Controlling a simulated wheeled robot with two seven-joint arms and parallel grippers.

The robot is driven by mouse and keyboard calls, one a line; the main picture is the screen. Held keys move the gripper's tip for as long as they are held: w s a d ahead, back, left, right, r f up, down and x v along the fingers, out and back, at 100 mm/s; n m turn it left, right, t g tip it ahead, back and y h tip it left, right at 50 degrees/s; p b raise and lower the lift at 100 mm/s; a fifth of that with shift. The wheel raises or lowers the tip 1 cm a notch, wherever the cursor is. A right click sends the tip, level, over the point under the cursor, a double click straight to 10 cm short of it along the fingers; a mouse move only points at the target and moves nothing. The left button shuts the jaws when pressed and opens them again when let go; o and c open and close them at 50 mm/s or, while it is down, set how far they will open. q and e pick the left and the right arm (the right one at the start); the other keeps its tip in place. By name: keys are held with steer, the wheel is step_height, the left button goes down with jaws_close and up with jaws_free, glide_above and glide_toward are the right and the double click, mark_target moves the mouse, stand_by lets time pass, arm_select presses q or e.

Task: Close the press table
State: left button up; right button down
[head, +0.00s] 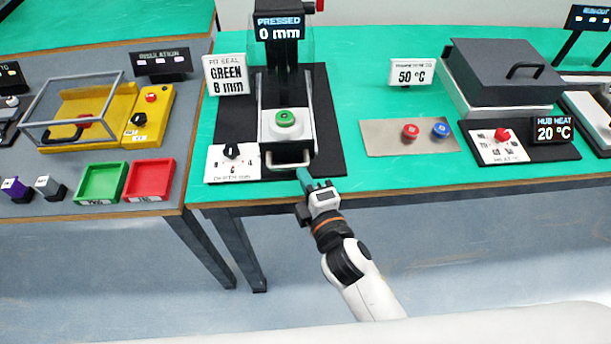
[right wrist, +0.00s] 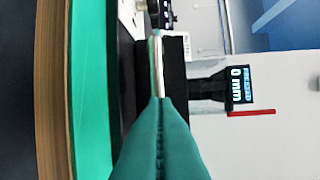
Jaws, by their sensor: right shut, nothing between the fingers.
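The press stands on the green table in the head view, with a black column (head: 286,75) under a display reading "PRESSED 0 mm" (head: 278,27). Its light grey press table (head: 300,131) carries a green round part (head: 285,117) and has a metal handle (head: 289,160) at its front. The handle also shows in the right wrist view (right wrist: 158,68). My right gripper (head: 304,177) is shut and empty, its teal fingers just in front of the handle's right end. I cannot tell whether they touch it. My left gripper is not in view.
A dial panel (head: 232,162) sits left of the press table, with a "GREEN 8 mm" sign (head: 226,75) behind. To the right lie a metal plate (head: 378,140) with red and blue knobs and a lidded grey box (head: 500,75). The green table's front edge is close below.

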mark_target(304, 165)
steer(key=w+p, duration=0.1)
steer(key=w, duration=0.2)
steer(key=shift+w, duration=0.65)
steer(key=shift+s, duration=0.1)
